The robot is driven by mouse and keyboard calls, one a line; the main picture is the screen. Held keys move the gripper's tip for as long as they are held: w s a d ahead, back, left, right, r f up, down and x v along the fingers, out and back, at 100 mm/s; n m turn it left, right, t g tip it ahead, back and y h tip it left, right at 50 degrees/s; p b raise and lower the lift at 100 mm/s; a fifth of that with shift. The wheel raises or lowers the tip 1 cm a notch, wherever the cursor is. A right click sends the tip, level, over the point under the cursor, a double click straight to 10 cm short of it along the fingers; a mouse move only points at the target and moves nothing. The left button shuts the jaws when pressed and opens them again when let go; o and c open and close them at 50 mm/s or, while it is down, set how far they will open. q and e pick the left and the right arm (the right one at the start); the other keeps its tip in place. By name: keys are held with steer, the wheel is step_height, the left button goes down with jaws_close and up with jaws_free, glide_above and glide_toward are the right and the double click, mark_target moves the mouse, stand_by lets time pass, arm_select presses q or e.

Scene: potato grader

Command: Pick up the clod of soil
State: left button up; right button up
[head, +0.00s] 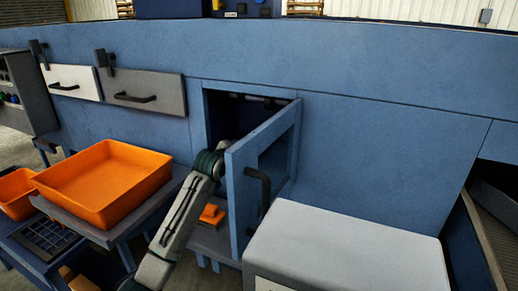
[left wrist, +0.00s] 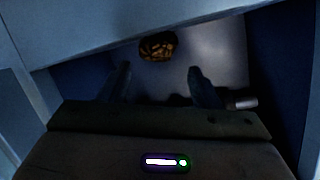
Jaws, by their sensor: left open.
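A brown, yellow-flecked lump (left wrist: 158,46), which looks like the clod of soil, lies on the pale floor of a dark compartment in the left wrist view. My left gripper (left wrist: 160,72) is open, its two fingers apart, with the lump just beyond the fingertips and roughly centred between them. Nothing is held. In the head view my left arm reaches into the open hatch of the blue machine, and its gripper and the lump are hidden inside. My right gripper is not in view.
The blue hatch door (head: 243,190) stands open just right of my arm. An orange tray (head: 105,178) stands to the left, and a grey-topped box (head: 345,250) to the right. A pale cylinder (left wrist: 243,102) and a dark object lie near my fingers in the compartment.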

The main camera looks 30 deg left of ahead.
arm_select(q)
steer(key=x, duration=0.2)
steer(key=d+p+x, duration=0.1)
steer(key=x, duration=0.1)
steer(key=shift+w+r+p, duration=0.2)
steer(key=shift+w+p, duration=0.05)
steer(key=shift+p, duration=0.05)
steer(key=shift+w+a+f, duration=0.15)
steer(key=shift+w+f, duration=0.2)
steer(key=shift+w, duration=0.25)
steer(key=shift+c, duration=0.3)
steer(key=c, duration=0.7)
